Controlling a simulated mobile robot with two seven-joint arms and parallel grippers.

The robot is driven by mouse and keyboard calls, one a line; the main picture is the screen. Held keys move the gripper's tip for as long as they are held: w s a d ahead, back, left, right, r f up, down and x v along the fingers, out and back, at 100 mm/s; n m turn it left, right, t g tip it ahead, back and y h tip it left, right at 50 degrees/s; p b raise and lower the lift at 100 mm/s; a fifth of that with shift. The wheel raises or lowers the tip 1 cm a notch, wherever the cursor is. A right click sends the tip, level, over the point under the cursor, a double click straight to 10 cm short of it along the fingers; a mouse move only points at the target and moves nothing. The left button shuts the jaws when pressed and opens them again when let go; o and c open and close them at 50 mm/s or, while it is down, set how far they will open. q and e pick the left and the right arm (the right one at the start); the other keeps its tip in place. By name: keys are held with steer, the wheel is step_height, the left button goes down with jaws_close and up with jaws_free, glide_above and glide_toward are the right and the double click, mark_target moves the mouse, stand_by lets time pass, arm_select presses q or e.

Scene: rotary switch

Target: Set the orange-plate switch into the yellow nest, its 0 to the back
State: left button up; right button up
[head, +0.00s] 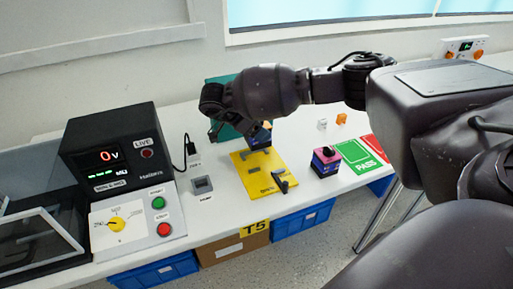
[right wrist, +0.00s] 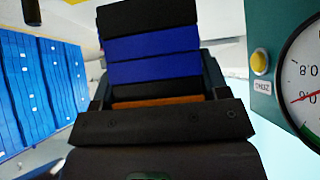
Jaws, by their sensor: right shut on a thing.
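The orange-plate switch (head: 259,138) is in my right gripper (head: 246,124), above the back of the yellow nest plate (head: 272,184). In the right wrist view, the switch's stacked black and blue body (right wrist: 153,50) fills the middle, with a strip of its orange plate (right wrist: 158,102) near the jaws of the right gripper (right wrist: 157,95). The gripper is shut on it. In the head view the arm and gripper cover most of the switch; I cannot tell where its 0 points, or whether it touches the nest. My left gripper is not in view.
A pink-topped switch (head: 325,161) stands right of the nest, beside the green PASS mat (head: 360,158). A black tester (head: 112,150) with a knob panel stands left. A grey socket (head: 202,186) is between. A teal gauge panel (right wrist: 273,62) is close beside the gripper.

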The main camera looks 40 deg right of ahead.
mark_target(258, 145)
steer(key=shift+f, duration=0.85)
step_height(258, 145, down, 5)
steer(key=shift+r+b, duration=0.1)
steer(key=shift+b, duration=0.4)
steer(key=shift+f, duration=0.3)
steer(key=shift+r, duration=0.1)
steer(key=shift+f, duration=0.25)
steer(key=o, duration=0.8)
steer(key=shift+c, duration=0.2)
steer(key=shift+o, duration=1.3)
steer(key=shift+r, duration=0.15)
